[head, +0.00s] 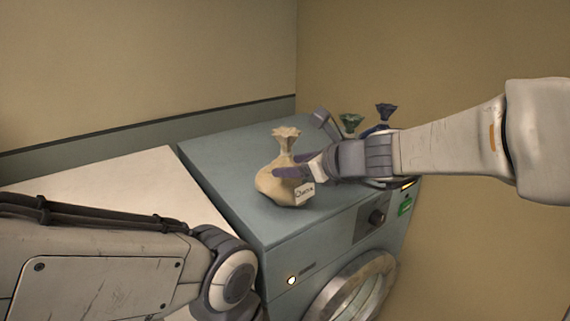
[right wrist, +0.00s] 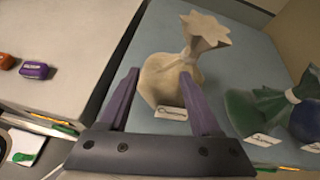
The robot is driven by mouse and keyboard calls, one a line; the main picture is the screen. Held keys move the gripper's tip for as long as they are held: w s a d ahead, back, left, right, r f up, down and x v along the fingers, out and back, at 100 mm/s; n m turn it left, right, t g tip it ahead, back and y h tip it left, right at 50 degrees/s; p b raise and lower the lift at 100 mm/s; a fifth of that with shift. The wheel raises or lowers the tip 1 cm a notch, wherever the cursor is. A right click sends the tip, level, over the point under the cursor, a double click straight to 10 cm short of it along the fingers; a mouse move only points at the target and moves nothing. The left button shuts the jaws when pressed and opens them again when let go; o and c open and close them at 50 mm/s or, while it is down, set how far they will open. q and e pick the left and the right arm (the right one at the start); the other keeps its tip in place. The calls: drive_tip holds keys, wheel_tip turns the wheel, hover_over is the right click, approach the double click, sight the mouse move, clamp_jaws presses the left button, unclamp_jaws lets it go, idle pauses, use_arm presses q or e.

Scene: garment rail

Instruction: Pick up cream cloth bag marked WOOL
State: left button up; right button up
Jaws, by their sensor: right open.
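The cream cloth bag (head: 270,186) stands upright on the blue-grey washing machine top, its neck tied and flared. It carries a white tag whose print I cannot read surely. My right gripper (head: 283,165) comes from the right, with its purple fingers at the bag's upper body. In the right wrist view the open fingers (right wrist: 160,75) point at the bag (right wrist: 162,82), which shows between and beyond them. I cannot tell whether they touch it. My left arm shows at lower left, but its gripper is out of view.
A green bag (head: 350,122) and a blue bag (head: 384,114) stand behind my right gripper. A white surface (head: 120,185) adjoins the machine (head: 230,150) on the left. The right wrist view shows a purple item (right wrist: 35,70) and an orange item (right wrist: 7,61) there.

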sight(290, 148)
drive_tip(key=w+d+r+m, duration=0.1)
drive_tip(key=w+d+r+m+t, duration=0.1)
drive_tip(key=m, duration=0.1)
drive_tip(key=shift+w+d+r+h, duration=0.2)
drive_tip(key=shift+w+r+h, duration=0.1)
drive_tip(key=shift+w, duration=0.1)
drive_tip(key=shift+m, duration=0.4)
drive_tip(key=x, duration=0.4)
drive_tip(key=shift+w+a+f, duration=0.1)
drive_tip(key=shift+w, duration=0.3)
drive_tip(key=shift+p+x, duration=0.65)
drive_tip(key=shift+x, duration=2.1)
drive_tip(key=shift+s+f, duration=0.1)
drive_tip(key=shift+f, duration=0.05)
clamp_jaws()
